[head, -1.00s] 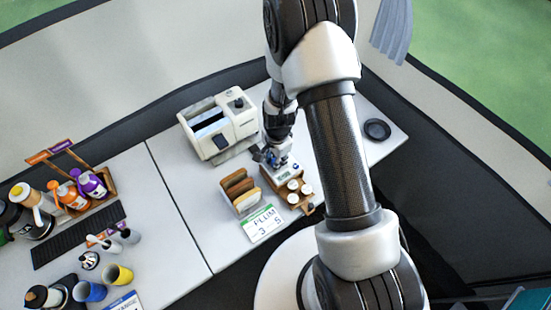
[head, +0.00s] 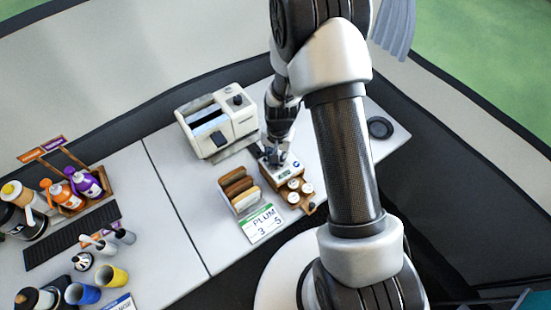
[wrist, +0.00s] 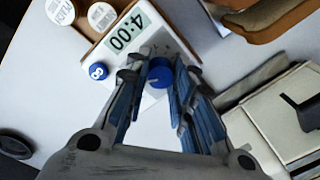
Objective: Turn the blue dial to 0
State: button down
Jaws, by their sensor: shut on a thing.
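The blue dial (wrist: 160,75) sits on a small white timer (wrist: 151,42) with a display reading 4:00 in the wrist view. My gripper (wrist: 157,68) has a finger on each side of the dial and is shut on it. The fingers hide part of the dial's rim. A pale mark shows on the dial's face, but I cannot read a number there. A smaller blue button (wrist: 98,71) is on the timer's side near the display. In the head view my gripper (head: 274,158) is down on the timer (head: 284,172), and the dial is hidden.
A white toaster (head: 238,122) stands close behind the gripper. A bread rack (head: 240,192) and a PLUM 3 5 card (head: 262,223) are at the left. White-lidded jars (head: 293,184) sit beside the timer. A black round dish (head: 380,127) lies at the right.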

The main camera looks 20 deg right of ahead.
jog(key=n+b, duration=0.2)
jog(key=n, duration=0.4)
jog(key=shift+n, duration=0.3)
jog(key=n+b, duration=0.1)
jog(key=n, duration=0.4)
jog(key=shift+w+g, duration=0.1)
jog(key=shift+g, duration=0.2)
jog(key=n, duration=0.5)
jog(key=shift+n+b, duration=0.4)
jog(key=n, duration=0.6)
jog(key=c, duration=1.3)
grip_release()
jog(key=shift+c, duration=0.2)
